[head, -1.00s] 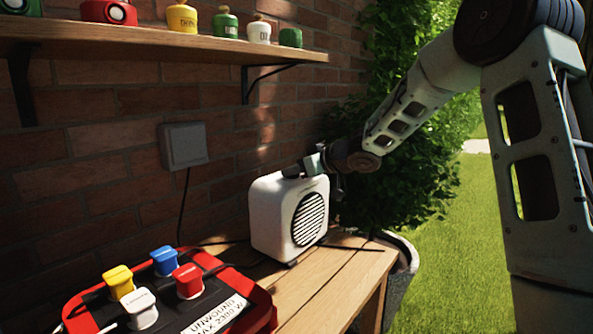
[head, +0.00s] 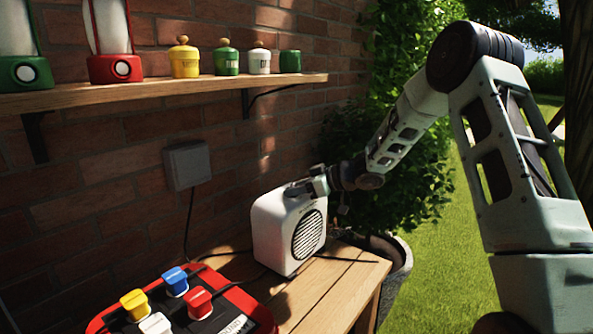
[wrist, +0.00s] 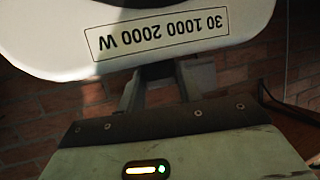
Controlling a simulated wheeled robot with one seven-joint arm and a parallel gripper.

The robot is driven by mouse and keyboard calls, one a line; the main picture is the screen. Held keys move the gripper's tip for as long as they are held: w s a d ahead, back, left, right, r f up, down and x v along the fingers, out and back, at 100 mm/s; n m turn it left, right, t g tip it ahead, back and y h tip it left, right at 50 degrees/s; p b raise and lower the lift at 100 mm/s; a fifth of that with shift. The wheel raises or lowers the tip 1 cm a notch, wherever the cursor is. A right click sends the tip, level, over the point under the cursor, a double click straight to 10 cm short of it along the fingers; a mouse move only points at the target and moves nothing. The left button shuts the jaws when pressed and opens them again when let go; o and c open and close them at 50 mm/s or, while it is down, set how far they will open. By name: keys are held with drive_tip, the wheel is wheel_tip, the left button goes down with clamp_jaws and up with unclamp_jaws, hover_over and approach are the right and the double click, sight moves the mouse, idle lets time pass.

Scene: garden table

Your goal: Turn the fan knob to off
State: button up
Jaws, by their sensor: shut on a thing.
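The white fan heater (head: 270,235) stands upright on the wooden bench, its round black grille facing right. My gripper (head: 301,188) is at the top of the heater, coming in from the right, and is shut on the fan knob. The knob itself is hidden by the gripper, so its setting cannot be read. In the wrist view, the heater's white body (wrist: 40,50) fills the top, with an upside-down label reading "30 1000 2000 W". The two fingers reach up to the body's edge and their tips are hidden.
The wooden bench (head: 335,290) holds a red and black power strip (head: 250,303) with several coloured plugs. A wall box (head: 187,165) has a cable hanging down. A shelf (head: 150,98) above carries lanterns and small pots. A leafy bush (head: 400,170) stands behind my arm.

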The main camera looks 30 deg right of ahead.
drive_tip(key=n+g+y+p, duration=0.1)
drive_tip(key=p, duration=0.1)
drive_tip(key=n+g+p, duration=0.1)
drive_tip(key=p, duration=0.1)
drive_tip(key=n+y+p, duration=0.1)
drive_tip(key=p, duration=0.1)
drive_tip(key=shift+w+d+r+g+y, duration=0.1)
drive_tip(key=shift+w+r+g+y, duration=0.1)
drive_tip(key=shift+r+g+y, duration=0.15)
drive_tip(key=shift+w+f+n+g+y+p, duration=0.15)
drive_tip(key=shift+n+g+y+p, duration=0.1)
drive_tip(key=shift+n+g+p, duration=0.25)
drive_tip(key=shift+s+f+n+g+y+p, duration=0.1)
drive_tip(key=shift+f+n+g+y+p, duration=0.1)
drive_tip(key=shift+n+g+p, duration=0.25)
drive_tip(key=shift+w+d+f+n+g+y, duration=0.1)
drive_tip(key=shift+n+g+y, duration=0.1)
drive_tip(key=shift+n+g, duration=0.35)
drive_tip(key=shift+w+n+g+y, duration=0.1)
drive_tip(key=shift+n+g+y, duration=0.1)
drive_tip(key=shift+n+g, duration=0.35)
drive_tip(key=n+g+b, duration=0.2)
drive_tip(key=n+g, duration=0.1)
drive_tip(key=shift+w+f+y, duration=0.15)
drive_tip(key=shift+y, duration=0.15)
drive_tip(key=shift+w+n+g+b, duration=0.1)
drive_tip(key=shift+n+g+b, duration=0.65)
drive_tip(key=shift+g, duration=0.45)
drive_tip(key=shift+r+n+g, duration=0.2)
drive_tip(key=shift+n+g, duration=0.2)
